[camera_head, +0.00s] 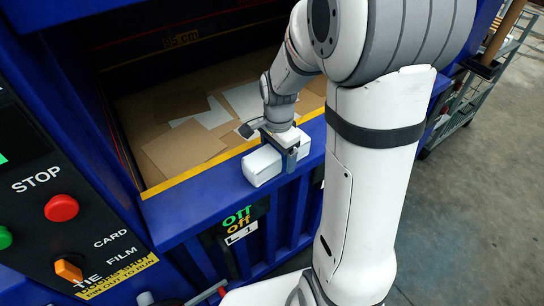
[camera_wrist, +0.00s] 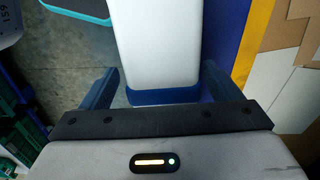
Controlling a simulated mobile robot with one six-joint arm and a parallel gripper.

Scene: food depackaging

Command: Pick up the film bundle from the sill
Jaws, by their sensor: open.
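The film bundle (camera_head: 262,166) is a white block lying on the blue sill (camera_head: 205,208) of the machine, along the front of its opening. My gripper (camera_head: 284,146) is above the bundle, with one finger showing on its near side. In the wrist view my gripper (camera_wrist: 157,88) is open, with one dark finger on each side of the white bundle (camera_wrist: 160,45). A gap shows beside the bundle at both fingers. The bundle's far side is partly hidden by my gripper in the head view.
A yellow edge (camera_head: 212,172) borders the opening, with flat cardboard sheets (camera_head: 182,148) inside. A control panel with a red stop button (camera_head: 61,208) and an orange knob (camera_head: 68,269) is at left. A shelf cart (camera_head: 462,108) stands at right on open floor.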

